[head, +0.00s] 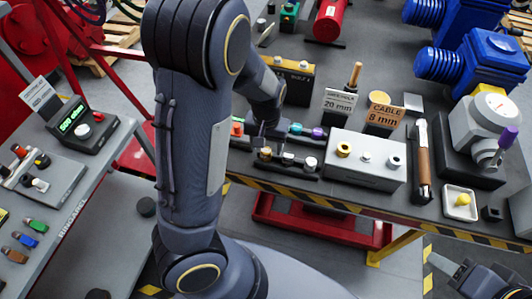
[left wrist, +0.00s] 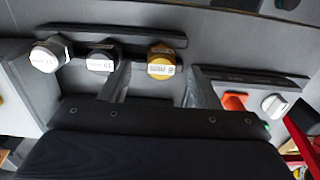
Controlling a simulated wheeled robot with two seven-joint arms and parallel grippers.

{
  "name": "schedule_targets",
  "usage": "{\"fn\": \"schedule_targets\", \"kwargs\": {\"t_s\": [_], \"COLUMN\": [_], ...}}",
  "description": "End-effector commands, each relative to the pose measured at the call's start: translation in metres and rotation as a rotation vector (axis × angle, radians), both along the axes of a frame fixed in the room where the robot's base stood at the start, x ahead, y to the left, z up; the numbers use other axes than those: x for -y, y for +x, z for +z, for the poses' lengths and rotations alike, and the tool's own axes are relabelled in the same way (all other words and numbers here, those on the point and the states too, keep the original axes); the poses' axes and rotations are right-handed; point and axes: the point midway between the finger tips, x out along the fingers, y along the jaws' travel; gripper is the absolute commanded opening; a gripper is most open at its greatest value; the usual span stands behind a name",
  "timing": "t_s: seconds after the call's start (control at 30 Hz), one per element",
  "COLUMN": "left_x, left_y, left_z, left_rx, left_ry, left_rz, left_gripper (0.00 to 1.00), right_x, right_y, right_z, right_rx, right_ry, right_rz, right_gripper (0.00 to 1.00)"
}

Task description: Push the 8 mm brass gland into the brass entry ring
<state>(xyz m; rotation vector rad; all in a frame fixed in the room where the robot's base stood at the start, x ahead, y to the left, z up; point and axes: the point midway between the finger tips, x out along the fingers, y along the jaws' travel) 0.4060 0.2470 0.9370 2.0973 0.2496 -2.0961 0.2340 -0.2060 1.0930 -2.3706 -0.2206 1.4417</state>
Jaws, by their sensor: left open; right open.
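A brass gland (head: 265,153) stands at the left end of the front gland rack (head: 290,168). It also shows in the left wrist view (left wrist: 161,62), with printing on its end too small to read surely. My left gripper (head: 262,140) is open over that rack; its two fingers (left wrist: 155,88) lie either side of the brass gland, contact unclear. A brass entry ring (head: 344,149) sits on the left of the grey box (head: 366,178), beside two silver rings. My right gripper (head: 470,278) is open and empty at the bottom right, away from the bench objects.
Behind are a rack with coloured plugs (head: 317,132) and signs reading 20 mm (head: 339,103) and CABLE 8 mm (head: 384,113). A brown-handled tool (head: 423,165) and white tray (head: 460,212) stand right of the box.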

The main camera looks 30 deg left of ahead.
Motion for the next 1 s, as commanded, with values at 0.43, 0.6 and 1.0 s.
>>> {"fn": "schedule_targets", "kwargs": {"t_s": [0.43, 0.6, 1.0], "left_x": [0.000, 0.000, 0.000], "left_y": [-0.003, -0.003, -0.003], "left_z": [-0.031, -0.031, -0.030], "left_rx": [0.000, 0.000, 0.000], "left_ry": [-0.002, -0.002, -0.002], "left_rz": [0.000, 0.000, 0.000], "left_gripper": [0.56, 0.39, 0.00], "right_x": [0.000, 0.000, 0.000], "right_y": [0.000, 0.000, 0.000], "right_z": [0.000, 0.000, 0.000], "right_rx": [0.000, 0.000, 0.000], "right_ry": [0.000, 0.000, 0.000], "right_rz": [0.000, 0.000, 0.000], "right_gripper": [0.50, 0.50, 0.50]}}
